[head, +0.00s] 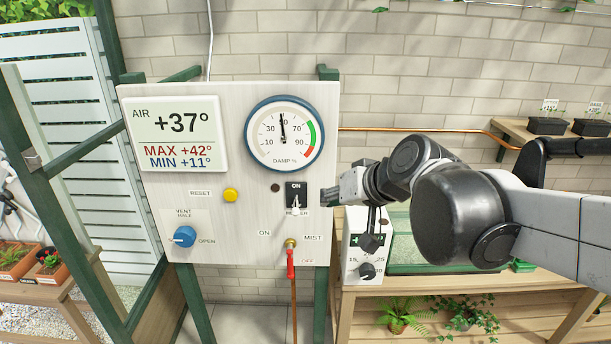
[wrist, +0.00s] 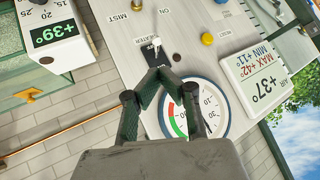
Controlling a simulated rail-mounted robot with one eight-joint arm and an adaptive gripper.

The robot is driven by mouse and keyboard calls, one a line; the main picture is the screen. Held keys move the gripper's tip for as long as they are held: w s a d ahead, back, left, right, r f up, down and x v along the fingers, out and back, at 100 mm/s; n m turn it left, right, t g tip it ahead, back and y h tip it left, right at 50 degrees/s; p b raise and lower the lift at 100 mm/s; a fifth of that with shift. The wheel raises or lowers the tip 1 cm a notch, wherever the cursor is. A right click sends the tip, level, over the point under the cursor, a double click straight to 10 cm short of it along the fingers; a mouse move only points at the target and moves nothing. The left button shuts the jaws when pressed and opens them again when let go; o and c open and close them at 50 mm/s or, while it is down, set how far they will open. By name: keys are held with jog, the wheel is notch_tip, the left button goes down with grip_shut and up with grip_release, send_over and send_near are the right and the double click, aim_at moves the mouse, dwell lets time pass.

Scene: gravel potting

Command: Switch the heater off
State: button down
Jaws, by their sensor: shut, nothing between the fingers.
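The heater switch (head: 296,190) is a black plate marked ON at its top, on the pale panel, with a HEATER label below it. Its white lever (head: 296,206) points down, away from the ON mark. A small round lamp (head: 275,188) left of the switch looks dark. My gripper (head: 329,197) is shut and empty, just right of the switch at the panel's right edge. In the wrist view my gripper's fingertips (wrist: 160,76) meet close to the white lever (wrist: 150,46) and partly hide the switch plate; I cannot tell whether they touch it.
The panel also carries a damp dial (head: 284,133), an air display (head: 174,133) reading +37°, a yellow reset button (head: 231,195), a blue vent knob (head: 184,237) and a red mist lever (head: 290,263). A white thermostat box (head: 358,268) stands below my gripper.

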jog(key=shift+s+d+r, duration=0.3)
jog(key=shift+s+r, duration=0.1)
jog(key=shift+s, duration=0.15)
jog(key=s+d+f+h+b, duration=0.2)
jog(key=s+d+f, duration=0.3)
jog(key=s, duration=0.3)
jog(key=s+d+f+m+g+h+b, duration=0.1)
jog(key=s+d+f+h+b, duration=0.1)
jog(key=s+d+f, duration=0.4)
jog(key=shift+s+f+g+h, duration=0.3)
jog(key=shift+s+f+h, duration=0.4)
jog(key=shift+s, duration=0.5)
